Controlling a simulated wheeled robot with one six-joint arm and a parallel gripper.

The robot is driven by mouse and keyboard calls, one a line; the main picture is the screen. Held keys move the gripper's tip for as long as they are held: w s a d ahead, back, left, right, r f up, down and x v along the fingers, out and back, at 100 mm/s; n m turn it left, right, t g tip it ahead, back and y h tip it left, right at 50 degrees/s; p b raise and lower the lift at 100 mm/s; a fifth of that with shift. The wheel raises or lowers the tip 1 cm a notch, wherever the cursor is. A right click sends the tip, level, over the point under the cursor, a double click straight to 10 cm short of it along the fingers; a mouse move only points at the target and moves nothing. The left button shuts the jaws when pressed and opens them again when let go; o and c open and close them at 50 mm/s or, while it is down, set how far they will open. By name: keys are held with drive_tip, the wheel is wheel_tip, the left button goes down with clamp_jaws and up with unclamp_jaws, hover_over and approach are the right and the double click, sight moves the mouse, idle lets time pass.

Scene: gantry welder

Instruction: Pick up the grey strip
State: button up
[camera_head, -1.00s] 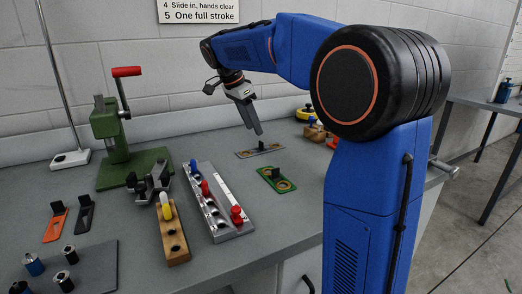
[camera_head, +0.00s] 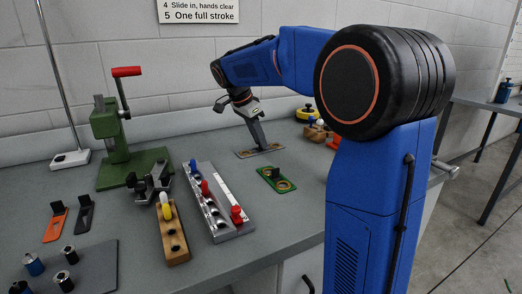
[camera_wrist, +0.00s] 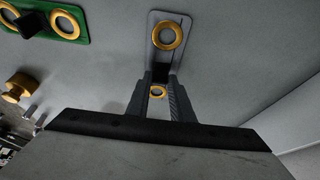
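The grey strip (camera_head: 246,154) lies flat on the bench at the back middle in the head view. In the wrist view the grey strip (camera_wrist: 156,30) shows a brass ring at each end and a black upright tab (camera_wrist: 160,73) between them. My gripper (camera_head: 262,148) is down at the strip, pointing at its middle. In the wrist view the fingertips of my gripper (camera_wrist: 160,78) stand on either side of the black tab. Whether they press on it cannot be told. The fingers hide part of the strip.
A green strip (camera_head: 266,178) with a black tab lies just in front. A metal rack (camera_head: 238,234) with red and blue pegs stands to the left, beside a wooden block (camera_head: 178,258). A green press (camera_head: 112,140) stands at the back left. Wooden and yellow pieces (camera_head: 314,134) lie to the right.

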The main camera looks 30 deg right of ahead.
clamp_jaws()
